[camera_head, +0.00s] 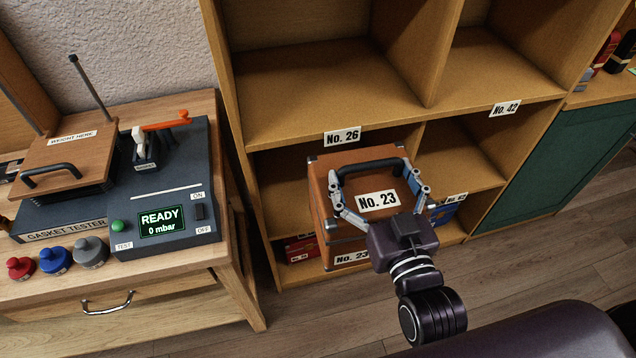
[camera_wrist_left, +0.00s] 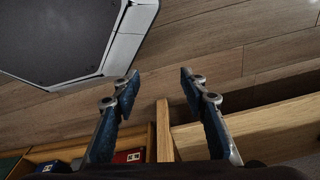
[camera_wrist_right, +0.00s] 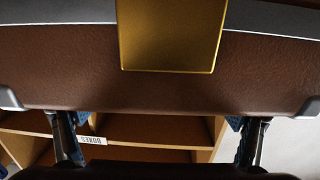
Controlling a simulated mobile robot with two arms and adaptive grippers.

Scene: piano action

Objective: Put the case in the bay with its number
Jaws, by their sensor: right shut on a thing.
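The brown case (camera_head: 350,215) has a black handle, metal corners and a "No. 23" label. My right gripper (camera_head: 374,176) is shut on it, with a finger on each side of that label. In the right wrist view the case (camera_wrist_right: 60,70) fills the upper part, with a gold plate between the fingers. The case is at the mouth of the lower left bay (camera_head: 276,178); how far inside it is I cannot tell. My left gripper (camera_wrist_left: 158,82) is open and empty above the floor.
The upper bays, beside the labels "No. 26" (camera_head: 342,136) and "No. 42" (camera_head: 504,108), look empty. A red box (camera_head: 301,248) and a blue box (camera_head: 444,213) sit low in the shelf. The gasket tester (camera_head: 170,185) stands on the bench at left.

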